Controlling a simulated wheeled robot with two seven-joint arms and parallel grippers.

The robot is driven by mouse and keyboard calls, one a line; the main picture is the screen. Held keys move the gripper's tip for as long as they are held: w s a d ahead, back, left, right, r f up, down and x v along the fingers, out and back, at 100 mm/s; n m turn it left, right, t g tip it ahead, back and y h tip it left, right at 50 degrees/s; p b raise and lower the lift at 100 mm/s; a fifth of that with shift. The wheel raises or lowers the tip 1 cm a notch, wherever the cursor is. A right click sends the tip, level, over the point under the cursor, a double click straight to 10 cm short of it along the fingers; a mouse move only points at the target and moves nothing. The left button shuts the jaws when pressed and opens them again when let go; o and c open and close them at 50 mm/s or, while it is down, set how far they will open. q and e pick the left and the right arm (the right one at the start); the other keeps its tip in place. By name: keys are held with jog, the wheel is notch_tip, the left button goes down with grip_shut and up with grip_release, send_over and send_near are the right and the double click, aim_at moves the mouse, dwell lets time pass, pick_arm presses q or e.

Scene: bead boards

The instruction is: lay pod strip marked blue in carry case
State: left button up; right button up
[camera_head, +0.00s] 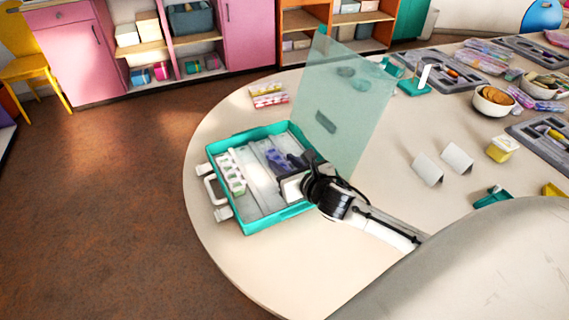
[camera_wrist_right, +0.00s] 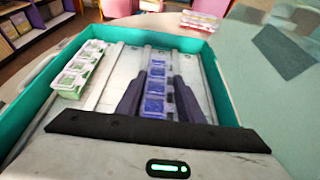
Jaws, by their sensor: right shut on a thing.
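The carry case (camera_head: 277,217) is a teal-rimmed open tray with long pale channels, near the left edge of the table. My right gripper (camera_head: 281,162) reaches into it from the right. In the right wrist view its two dark fingers are shut on the blue pod strip (camera_wrist_right: 155,87), one on each side. The strip lies lengthwise along the case's channels, in the middle of the case. I cannot tell whether its underside touches the case floor. A strip with green-marked pods (camera_wrist_right: 80,72) sits in the left channel. My left gripper is not in view.
A clear teal-tinted panel (camera_head: 345,105) stands upright at the case's right side, close to my right arm. A small pack of red and yellow pods (camera_head: 268,95) lies behind the case. White cards (camera_head: 428,168), bowls and grey trays stand farther right.

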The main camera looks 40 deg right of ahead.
jog(key=shift+s+f, duration=0.15)
jog(key=shift+f, duration=0.5)
jog(key=o, duration=1.1)
jog(key=shift+s+a+f, duration=0.1)
jog(key=shift+a+f, duration=0.05)
jog(key=shift+f, duration=0.1)
jog(key=shift+r, duration=0.5)
jog(key=v, duration=0.8)
jog(key=r+p+v, duration=0.1)
jog(key=v, duration=0.3)
jog(key=shift+w, duration=0.25)
